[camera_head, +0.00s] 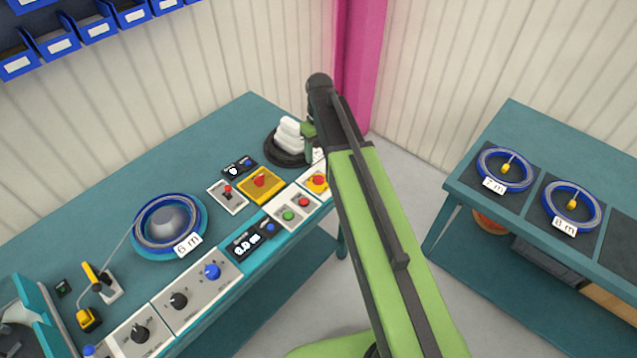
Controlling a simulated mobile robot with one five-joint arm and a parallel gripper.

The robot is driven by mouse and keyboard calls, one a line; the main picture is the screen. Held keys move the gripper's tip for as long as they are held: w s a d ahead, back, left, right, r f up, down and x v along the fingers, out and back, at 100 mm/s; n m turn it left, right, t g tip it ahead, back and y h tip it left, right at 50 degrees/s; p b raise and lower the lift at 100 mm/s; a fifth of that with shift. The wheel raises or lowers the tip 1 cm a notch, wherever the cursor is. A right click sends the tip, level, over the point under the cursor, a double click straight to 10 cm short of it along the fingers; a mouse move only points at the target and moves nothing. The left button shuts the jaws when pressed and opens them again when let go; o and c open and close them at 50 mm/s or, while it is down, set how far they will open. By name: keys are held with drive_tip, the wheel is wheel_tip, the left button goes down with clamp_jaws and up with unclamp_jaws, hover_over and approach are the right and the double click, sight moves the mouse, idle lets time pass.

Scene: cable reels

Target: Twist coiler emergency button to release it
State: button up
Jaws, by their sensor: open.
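A yellow box with a red mushroom button (260,182) sits on the teal workbench, left of my arm. A second yellow box with a red button (318,181) sits at the bench's front edge, partly covered by my green arm. I cannot tell from the picture which of them is the coiler's, or whether either is pressed in. My arm reaches up across the middle, its black elbow end above the back of the bench. The jaws of my gripper are hidden behind the arm.
A blue reel (168,223) marked 6 m lies on the workbench (226,112). Switch panels (297,210) line its front edge. A black disc (273,153) bears a white stack (290,133). A second table (470,185) stands right, across open floor. A pink column (365,60) stands behind.

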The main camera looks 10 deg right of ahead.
sight(319, 179)
wheel_tip(319, 179, down, 13)
drive_tip(key=b, duration=1.1)
drive_tip(key=shift+r, duration=0.25)
